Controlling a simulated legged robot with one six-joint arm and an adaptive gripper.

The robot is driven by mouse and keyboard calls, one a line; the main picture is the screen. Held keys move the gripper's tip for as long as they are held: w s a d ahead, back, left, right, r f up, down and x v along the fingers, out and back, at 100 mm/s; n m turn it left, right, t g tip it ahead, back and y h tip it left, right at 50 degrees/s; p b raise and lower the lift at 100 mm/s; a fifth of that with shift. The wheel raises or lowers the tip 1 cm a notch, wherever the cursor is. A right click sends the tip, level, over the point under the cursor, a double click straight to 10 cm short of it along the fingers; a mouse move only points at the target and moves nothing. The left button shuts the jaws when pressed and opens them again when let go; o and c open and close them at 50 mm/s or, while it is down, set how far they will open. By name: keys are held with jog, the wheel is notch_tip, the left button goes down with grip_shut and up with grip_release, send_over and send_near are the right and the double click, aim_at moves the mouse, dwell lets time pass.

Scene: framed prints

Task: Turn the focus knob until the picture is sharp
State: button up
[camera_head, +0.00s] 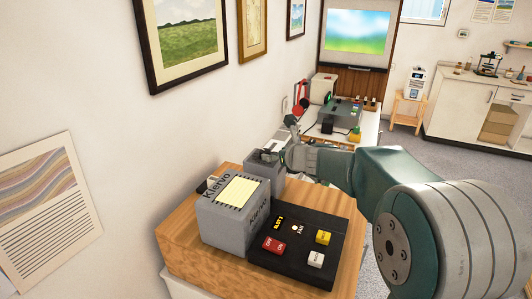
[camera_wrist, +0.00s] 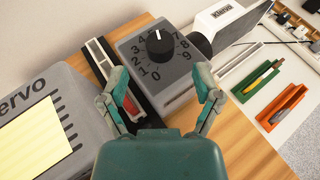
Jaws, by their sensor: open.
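The black focus knob (camera_wrist: 160,42) sits on a grey box (camera_wrist: 158,75) with a numbered dial in the wrist view. Its white pointer line points up in the picture, near the middle numbers. My gripper (camera_wrist: 161,80) is open, its two fingers apart and empty, with the knob beyond the fingertips. The projected picture (camera_head: 357,31) on the screen at the back looks blurred, with soft blue, white and green bands.
A grey box (camera_head: 234,236) with a yellow note and a black panel (camera_head: 305,262) with several buttons stand on the wooden stand (camera_head: 180,247). A slotted black-and-white strip (camera_wrist: 99,52) lies beside the knob box. Small green and orange trays (camera_wrist: 287,106) lie to the right.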

aim_at(266, 152)
jog(key=x, duration=0.5)
jog(key=shift+w+a, duration=0.2)
jog(key=shift+w, duration=0.05)
grip_shut()
